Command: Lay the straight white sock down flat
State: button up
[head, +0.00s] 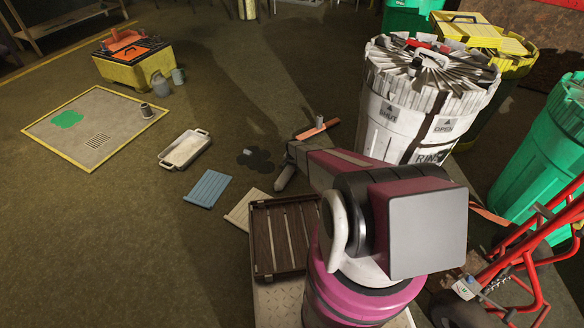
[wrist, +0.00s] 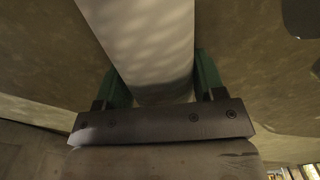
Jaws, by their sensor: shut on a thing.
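The white sock (wrist: 145,45) fills the upper middle of the wrist view as a thick, straight, pale roll. My gripper (wrist: 160,78) is shut on it, with one green finger on each side. The sock runs from between the fingers out past the top edge of the wrist view, so its far end is out of sight. In the head view my own arm reaches toward a dark spill patch (head: 255,159) on the floor. I cannot make out the sock or the fingers clearly there.
A blue slatted mat (head: 207,188), a cream mat (head: 243,211), and a white tray (head: 184,149) lie on the floor. A dark slatted crate (head: 284,237) is close to my arm. A large white bin (head: 402,127) stands right. The floor at the left front is clear.

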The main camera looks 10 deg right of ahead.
jog(key=o, duration=0.9)
jog(key=shift+r, duration=0.5)
notch_tip(320, 180, up, 11)
jog(key=shift+s, duration=0.1)
jog(key=s+r+n, duration=0.3)
jog(key=s+r, duration=1.5)
jog(key=r, duration=0.3)
jog(key=s+r+n, duration=0.4)
jog(key=s+r, duration=1.5)
jog(key=r, duration=0.2)
jog(key=shift+r, duration=0.25)
